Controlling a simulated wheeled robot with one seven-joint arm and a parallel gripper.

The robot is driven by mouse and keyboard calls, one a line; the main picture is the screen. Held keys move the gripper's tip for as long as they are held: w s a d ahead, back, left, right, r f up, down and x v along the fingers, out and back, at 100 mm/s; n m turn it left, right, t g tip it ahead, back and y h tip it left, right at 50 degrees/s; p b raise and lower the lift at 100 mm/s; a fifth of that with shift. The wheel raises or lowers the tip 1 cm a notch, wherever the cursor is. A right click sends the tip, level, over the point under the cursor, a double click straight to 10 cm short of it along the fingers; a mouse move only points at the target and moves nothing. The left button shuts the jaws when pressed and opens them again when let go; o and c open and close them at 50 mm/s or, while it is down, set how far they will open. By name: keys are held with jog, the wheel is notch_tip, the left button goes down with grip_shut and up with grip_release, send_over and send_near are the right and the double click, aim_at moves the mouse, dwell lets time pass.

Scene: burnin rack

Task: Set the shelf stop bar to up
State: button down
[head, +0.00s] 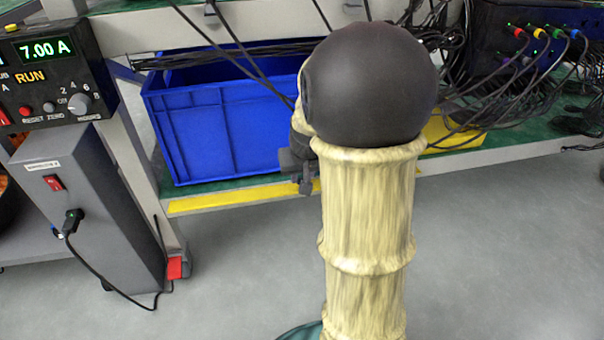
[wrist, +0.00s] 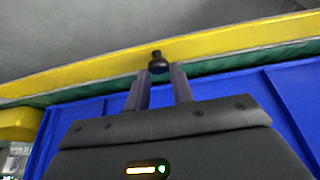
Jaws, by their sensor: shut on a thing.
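The yellow stop bar (head: 235,196) runs along the front edge of the green-topped shelf in the head view. In the wrist view the yellow bar (wrist: 90,73) crosses the picture, with a black knob (wrist: 158,64) on it. My gripper (wrist: 160,76) has its two fingers on either side of the knob and is shut on it. In the head view my gripper (head: 305,183) is at the bar's level, largely hidden by my arm. My arm also covers part of the bar.
A blue bin (head: 220,125) stands on the shelf behind the bar. A grey power box (head: 85,215) with a cable stands at the left, below a meter (head: 50,70) reading 7.00 A. Black cables (head: 500,95) hang at the right. The floor in front is clear.

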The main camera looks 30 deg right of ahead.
dwell(0.7)
jog(key=c, duration=1.2)
grip_release()
jog(key=shift+c, duration=0.2)
jog(key=shift+r, duration=0.1)
jog(key=p+v, duration=1.1)
jog(key=v, duration=0.6)
jog(key=shift+s, duration=0.2)
